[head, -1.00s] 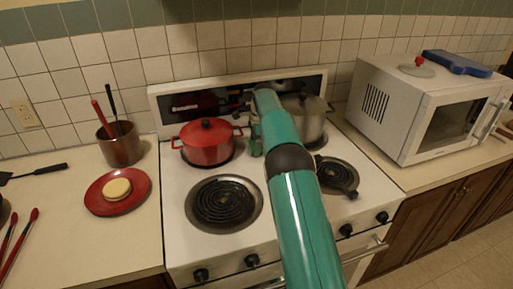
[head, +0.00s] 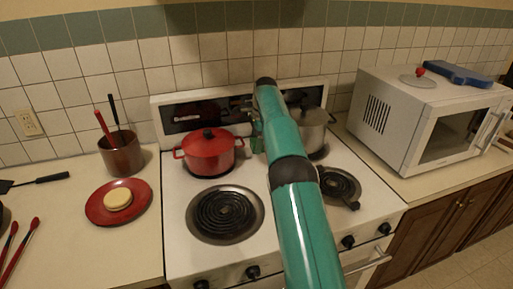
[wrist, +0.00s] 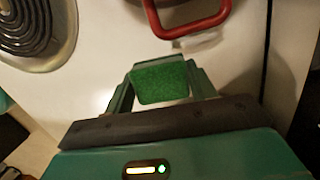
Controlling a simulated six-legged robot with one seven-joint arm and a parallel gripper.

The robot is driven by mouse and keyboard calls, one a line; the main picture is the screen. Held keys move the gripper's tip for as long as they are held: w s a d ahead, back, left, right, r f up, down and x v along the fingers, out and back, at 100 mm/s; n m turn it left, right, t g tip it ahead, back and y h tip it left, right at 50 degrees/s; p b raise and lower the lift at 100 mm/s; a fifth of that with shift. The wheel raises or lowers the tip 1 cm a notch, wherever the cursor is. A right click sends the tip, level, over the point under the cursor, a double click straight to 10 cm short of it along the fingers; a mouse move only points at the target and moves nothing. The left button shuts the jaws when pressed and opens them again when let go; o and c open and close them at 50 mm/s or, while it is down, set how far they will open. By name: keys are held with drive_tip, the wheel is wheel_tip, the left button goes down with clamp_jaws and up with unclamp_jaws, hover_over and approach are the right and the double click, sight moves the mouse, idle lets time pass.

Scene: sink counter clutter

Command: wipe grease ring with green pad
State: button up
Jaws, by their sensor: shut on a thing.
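The green pad (wrist: 160,82) is held between the two fingers of my gripper (wrist: 160,78) in the wrist view, over the white stove top. My gripper is shut on it. A red pot handle (wrist: 186,22) is just beyond the pad. A pale, blurred patch lies on the stove top near that handle, but I cannot tell whether it is the grease ring. In the head view my green arm reaches over the stove (head: 175,215) and hides most of the gripper and the surface under it.
A red pot (head: 208,154) and a steel pot (head: 313,128) stand on the back burners. A microwave (head: 405,115) stands right. A red plate (head: 97,211) with a round yellowish thing and a utensil pot (head: 121,157) are left.

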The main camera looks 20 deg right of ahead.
drive_tip(key=shift+r, duration=0.15)
drive_tip(key=shift+r, duration=1.45)
